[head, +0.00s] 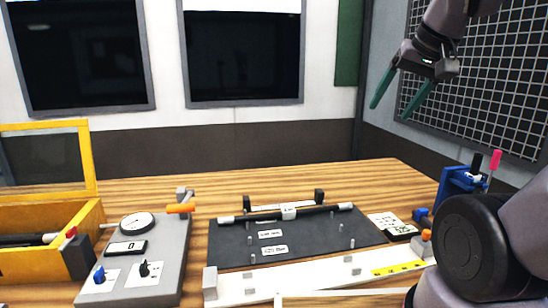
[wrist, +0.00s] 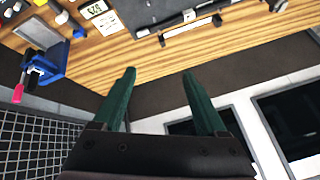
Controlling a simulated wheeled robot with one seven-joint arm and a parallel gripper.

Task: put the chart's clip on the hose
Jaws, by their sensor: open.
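A black hose-like tube (head: 320,212) with pale ends lies across the back of a dark mat (head: 225,243), with a small white piece around or on its middle. A white card with dark printed marks (head: 392,225) lies right of the mat; it may be the chart, and it also shows in the wrist view (wrist: 93,10). I cannot tell which small part is the clip. My gripper (head: 391,110) is open and empty, high above the table's back right. Its green fingers (wrist: 158,73) are apart with nothing between them in the wrist view.
A grey gauge panel (head: 168,240) and a yellow box (head: 40,212) with raised lid stand left. A white rail (head: 310,276) lies in front of the mat. A blue holder (head: 455,186) with pens stands right, near a wire grid (head: 500,75). The table's back strip (head: 300,177) is clear.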

